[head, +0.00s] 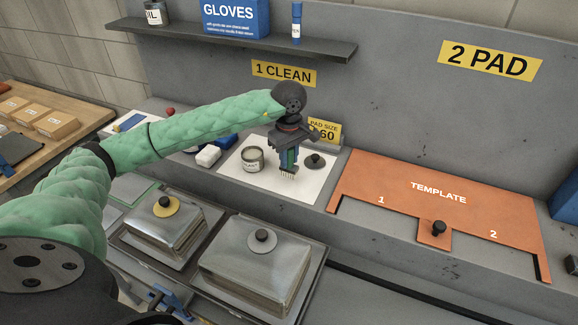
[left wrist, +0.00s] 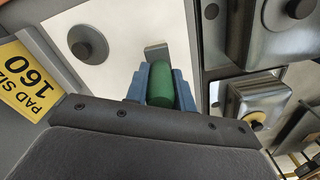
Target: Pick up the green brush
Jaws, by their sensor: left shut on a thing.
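The green brush (left wrist: 161,88) is held between the blue fingers of my left gripper (left wrist: 160,84) in the left wrist view. In the head view my left gripper (head: 289,158) points down over the white mat (head: 231,173), and the brush's bristles (head: 288,173) show below its fingers. The bristles are close to the mat; I cannot tell whether they touch it. Much of the brush is hidden by the fingers. My right gripper is not in view.
An open tin (head: 252,160) stands left of the brush and a dark round knob (head: 315,161) right of it. Two metal lidded boxes (head: 165,228) (head: 258,262) are in front. An orange template (head: 400,190) lies to the right. A shelf (head: 240,42) overhangs behind.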

